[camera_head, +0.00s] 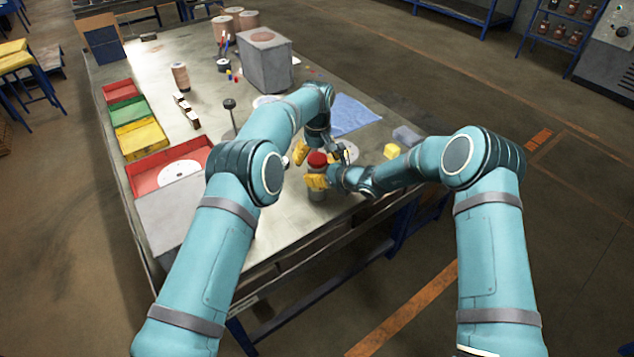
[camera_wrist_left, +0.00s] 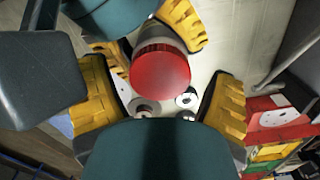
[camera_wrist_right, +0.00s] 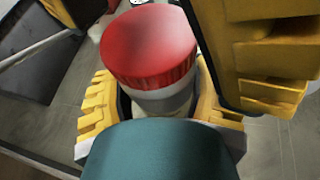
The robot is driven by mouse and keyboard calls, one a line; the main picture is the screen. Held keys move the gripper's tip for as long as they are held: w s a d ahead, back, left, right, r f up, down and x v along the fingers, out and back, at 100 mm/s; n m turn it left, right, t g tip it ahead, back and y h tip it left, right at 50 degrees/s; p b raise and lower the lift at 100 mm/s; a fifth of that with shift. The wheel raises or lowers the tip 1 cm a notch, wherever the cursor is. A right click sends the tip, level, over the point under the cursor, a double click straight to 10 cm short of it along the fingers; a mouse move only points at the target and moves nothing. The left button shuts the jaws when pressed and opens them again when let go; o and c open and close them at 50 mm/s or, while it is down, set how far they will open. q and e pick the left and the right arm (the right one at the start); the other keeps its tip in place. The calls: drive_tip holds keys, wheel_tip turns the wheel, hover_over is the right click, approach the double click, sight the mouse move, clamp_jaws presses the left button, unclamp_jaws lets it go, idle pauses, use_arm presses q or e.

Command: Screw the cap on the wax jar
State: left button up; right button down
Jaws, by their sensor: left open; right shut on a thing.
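The wax jar (camera_head: 317,192) stands upright near the table's front edge, with the red cap (camera_head: 317,159) on its top. My right gripper (camera_head: 318,182) is shut on the jar's body below the cap. In the right wrist view the pale jar (camera_wrist_right: 163,100) sits between the yellow fingers, under the red cap (camera_wrist_right: 150,45). My left gripper (camera_head: 318,152) is open at cap height. In the left wrist view its yellow fingers stand apart on both sides of the cap (camera_wrist_left: 160,72). I cannot tell how tightly the cap is seated.
Red, green and yellow bins (camera_head: 140,136) line the table's left edge. A grey box (camera_head: 266,65) stands at the back. Flat discs lie near the grippers.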

use_arm(q)
drive_tip(key=c, duration=1.3)
drive_tip(key=o, duration=1.3)
drive_tip(key=shift+r, duration=0.1)
drive_tip(key=shift+r, duration=2.15)
drive_tip(key=shift+r, duration=0.1)
wheel_tip(320, 180, up, 3)
drive_tip(key=shift+r, duration=0.15)
